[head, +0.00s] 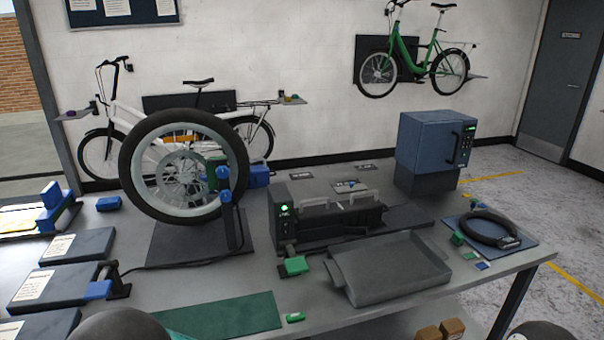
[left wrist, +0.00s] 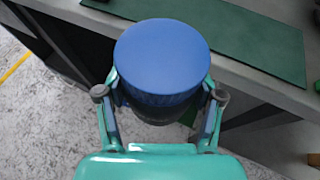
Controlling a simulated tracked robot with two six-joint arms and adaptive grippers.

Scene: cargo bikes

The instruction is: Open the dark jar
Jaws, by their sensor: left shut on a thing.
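The dark jar (left wrist: 182,112) shows in the left wrist view under its wide blue lid (left wrist: 160,55). The lid is on the jar and hides most of the dark body. My left gripper (left wrist: 160,94) is shut around the jar just below the lid, one finger on each side. It holds the jar in front of the bench's edge, above the floor. I cannot make out the jar or the left gripper in the head view. My right gripper is not in view.
The grey bench (head: 420,283) carries a green mat (head: 222,317), a grey tray (head: 390,268), a wheel on a stand (head: 232,220), and a black machine (head: 325,222). A blue box (head: 425,145) stands at the back right. Two wooden blocks (head: 452,327) sit below the bench's front edge.

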